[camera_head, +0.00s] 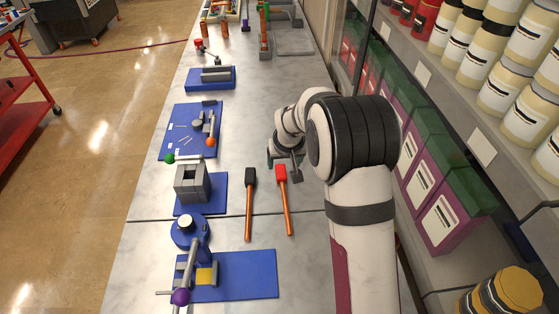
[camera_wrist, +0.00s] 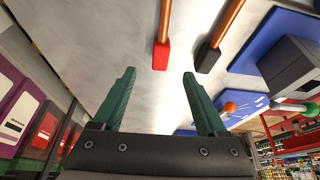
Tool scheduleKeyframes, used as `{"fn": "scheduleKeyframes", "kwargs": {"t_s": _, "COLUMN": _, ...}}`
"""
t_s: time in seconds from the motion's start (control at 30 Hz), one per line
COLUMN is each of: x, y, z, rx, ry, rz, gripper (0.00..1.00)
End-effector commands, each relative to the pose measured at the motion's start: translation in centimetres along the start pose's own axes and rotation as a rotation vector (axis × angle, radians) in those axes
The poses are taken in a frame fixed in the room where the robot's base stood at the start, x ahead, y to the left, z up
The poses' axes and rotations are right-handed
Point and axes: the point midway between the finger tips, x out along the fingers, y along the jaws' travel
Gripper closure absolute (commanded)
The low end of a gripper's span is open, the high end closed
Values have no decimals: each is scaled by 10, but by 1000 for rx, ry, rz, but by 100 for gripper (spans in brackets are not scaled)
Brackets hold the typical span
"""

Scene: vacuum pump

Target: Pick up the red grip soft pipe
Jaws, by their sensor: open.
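The red grip soft pipe (camera_head: 286,203) lies on the grey bench top. It has a red block grip at its far end and a copper-orange shaft running toward the near side. In the wrist view its red grip (camera_wrist: 161,55) shows just beyond the fingertips, roughly centred between them. My gripper (camera_wrist: 160,73) has two green fingers spread apart with nothing between them. In the head view my gripper (camera_head: 287,158) is just beyond the red grip, partly hidden by my arm. It looks apart from the pipe.
A similar pipe with a black grip (camera_head: 249,205) lies close on the left. A blue base with a grey block (camera_head: 192,183) stands farther left. A blue plate with a purple-knobbed lever device (camera_head: 250,274) is nearer. Shelves of containers (camera_head: 445,185) line the right side.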

Motion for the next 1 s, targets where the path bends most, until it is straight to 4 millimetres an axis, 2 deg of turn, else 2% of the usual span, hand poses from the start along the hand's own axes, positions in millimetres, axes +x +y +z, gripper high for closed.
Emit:
{"fn": "scheduleKeyframes", "kwargs": {"t_s": 0.03, "x": 16, "y": 0, "z": 2, "rx": 0, "ry": -5, "rz": 0, "gripper": 25}}
{"fn": "scheduleKeyframes", "kwargs": {"t_s": 0.1, "x": 33, "y": 0, "z": 2, "rx": 1, "ry": -4, "rz": 0, "gripper": 25}}
{"fn": "scheduleKeyframes", "kwargs": {"t_s": 0.3, "x": 61, "y": 0, "z": 1, "rx": 1, "ry": -3, "rz": 0, "gripper": 25}}
{"fn": "scheduleKeyframes", "kwargs": {"t_s": 0.5, "x": 100, "y": -2, "z": -1, "rx": 2, "ry": -2, "rz": 1, "gripper": 25}}
{"fn": "scheduleKeyframes", "kwargs": {"t_s": 0.6, "x": 108, "y": -2, "z": -1, "rx": 3, "ry": -1, "rz": 1, "gripper": 25}}
{"fn": "scheduleKeyframes", "kwargs": {"t_s": 0.77, "x": 108, "y": -2, "z": -1, "rx": 3, "ry": 0, "rz": 1, "gripper": 25}}
{"fn": "scheduleKeyframes", "kwargs": {"t_s": 0.83, "x": 108, "y": -2, "z": -1, "rx": 3, "ry": 0, "rz": 1, "gripper": 32}}
{"fn": "scheduleKeyframes", "kwargs": {"t_s": 1.0, "x": 108, "y": -2, "z": -1, "rx": 2, "ry": 0, "rz": 1, "gripper": 63}}
